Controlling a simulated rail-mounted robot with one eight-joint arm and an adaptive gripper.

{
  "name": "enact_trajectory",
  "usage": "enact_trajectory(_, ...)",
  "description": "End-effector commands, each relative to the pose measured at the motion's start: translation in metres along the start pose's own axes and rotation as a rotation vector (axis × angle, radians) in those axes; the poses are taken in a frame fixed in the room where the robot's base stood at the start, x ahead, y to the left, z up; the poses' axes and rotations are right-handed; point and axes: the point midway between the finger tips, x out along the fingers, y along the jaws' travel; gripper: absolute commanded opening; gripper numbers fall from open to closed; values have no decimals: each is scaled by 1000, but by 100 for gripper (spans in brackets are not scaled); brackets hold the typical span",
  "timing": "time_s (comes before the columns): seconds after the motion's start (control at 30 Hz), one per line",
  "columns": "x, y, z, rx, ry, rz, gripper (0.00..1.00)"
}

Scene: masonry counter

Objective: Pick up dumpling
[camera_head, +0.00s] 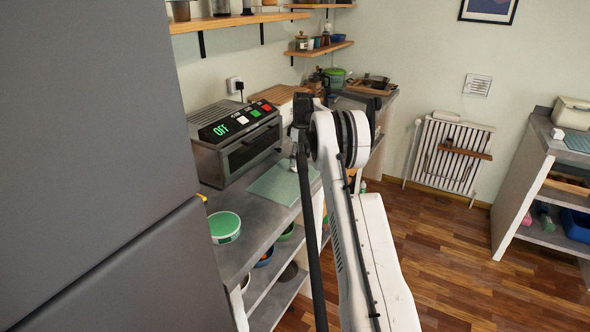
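My arm reaches from the bottom of the view over the masonry counter (222,192). My gripper (294,158) is small and partly hidden by the arm, low over the counter by the far right part of a pale green mat (275,184). Its fingers cannot be made out, so I cannot tell whether it is open or shut. A small whitish patch shows at its lower end, but I cannot tell whether this is the dumpling or part of the gripper. No dumpling can be clearly made out elsewhere.
A toaster oven (235,143) showing OFF stands behind the mat. A green-lidded tub (224,227) stands at the near left, by a tall grey cabinet (95,150). Bowls sit on shelves under the counter. A radiator (450,155) and a shelf unit (507,195) stand across open wooden floor.

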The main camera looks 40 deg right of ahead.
Motion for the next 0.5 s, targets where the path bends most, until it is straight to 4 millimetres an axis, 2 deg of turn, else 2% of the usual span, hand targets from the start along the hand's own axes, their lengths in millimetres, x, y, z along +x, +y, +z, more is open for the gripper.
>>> enact_trajectory(0.23,34,0,1,0,0,0,49)
enact_trajectory(0.5,40,0,1,0,0,0,49)
